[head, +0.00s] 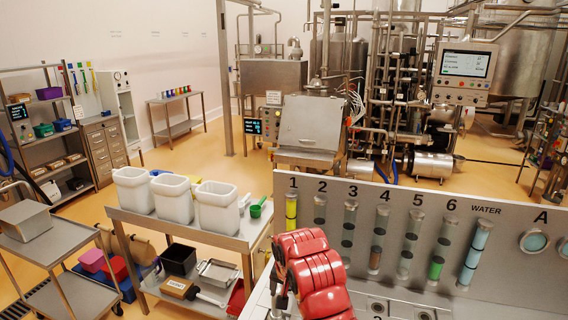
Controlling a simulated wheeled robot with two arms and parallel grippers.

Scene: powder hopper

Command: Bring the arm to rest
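One of my arms, with red rounded links (314,275), comes up from the bottom edge right of centre and bends over to the left; it looks like my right arm. Grey parts at its left side, which seem to be my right gripper (281,299), point down over the left end of the pale counter. The fingertips are too small and too covered by the arm to tell whether they are open or shut. I see nothing clearly held. My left gripper is not in view.
Close on the right stands a panel (393,216) with numbered tubes and a water tube (475,254). On the left, a steel table (180,228) bears three white bins (217,206) and a green scoop (258,208). A cart (47,247) stands far left. Open floor (225,150) lies beyond.

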